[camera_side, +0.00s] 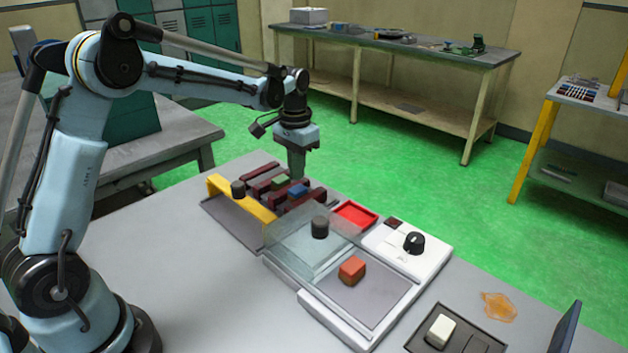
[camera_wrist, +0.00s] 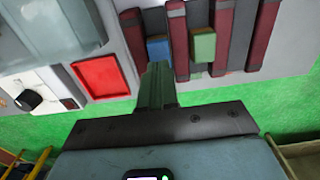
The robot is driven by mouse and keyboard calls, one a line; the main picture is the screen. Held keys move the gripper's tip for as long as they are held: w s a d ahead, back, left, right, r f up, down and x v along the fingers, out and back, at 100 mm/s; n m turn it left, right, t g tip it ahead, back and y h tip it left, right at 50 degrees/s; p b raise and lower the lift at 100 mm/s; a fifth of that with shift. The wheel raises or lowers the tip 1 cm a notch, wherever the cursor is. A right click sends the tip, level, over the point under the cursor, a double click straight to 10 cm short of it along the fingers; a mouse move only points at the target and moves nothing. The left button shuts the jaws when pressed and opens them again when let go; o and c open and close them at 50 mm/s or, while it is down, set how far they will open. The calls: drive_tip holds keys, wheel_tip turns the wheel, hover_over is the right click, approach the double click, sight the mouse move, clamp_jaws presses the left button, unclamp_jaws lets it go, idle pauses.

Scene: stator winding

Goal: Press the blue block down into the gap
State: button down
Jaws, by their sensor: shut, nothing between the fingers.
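The blue block (camera_side: 297,190) sits in a gap between two dark red bars (camera_side: 304,201) of the slotted fixture. It also shows in the wrist view (camera_wrist: 158,49), between the two leftmost bars. A green block (camera_side: 280,181) sits in the neighbouring gap and shows in the wrist view too (camera_wrist: 203,46). My gripper (camera_side: 298,175) points down with its fingers together and empty, at the far side of the blue block. In the wrist view the fingertips (camera_wrist: 157,68) meet the blue block's lower edge in the picture. I cannot tell whether they touch it.
A yellow bracket (camera_side: 240,207) edges the fixture's near-left side, with a dark cylinder (camera_side: 238,188) by it. To the right are a clear panel (camera_side: 290,246), a red tray (camera_side: 355,213), a white box with a black knob (camera_side: 413,241) and an orange block (camera_side: 352,268). The near-left table is bare.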

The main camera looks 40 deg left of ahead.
sight(297, 190)
drive_tip(key=shift+r, duration=2.05)
drive_tip(key=s+d+r+t, duration=0.3)
drive_tip(key=s+d+r, duration=0.2)
drive_tip(key=s, duration=0.4)
drive_tip(key=s+d+f+t, duration=0.3)
drive_tip(key=s+t, duration=0.1)
drive_tip(key=s, duration=0.5)
drive_tip(key=shift+f, duration=0.3)
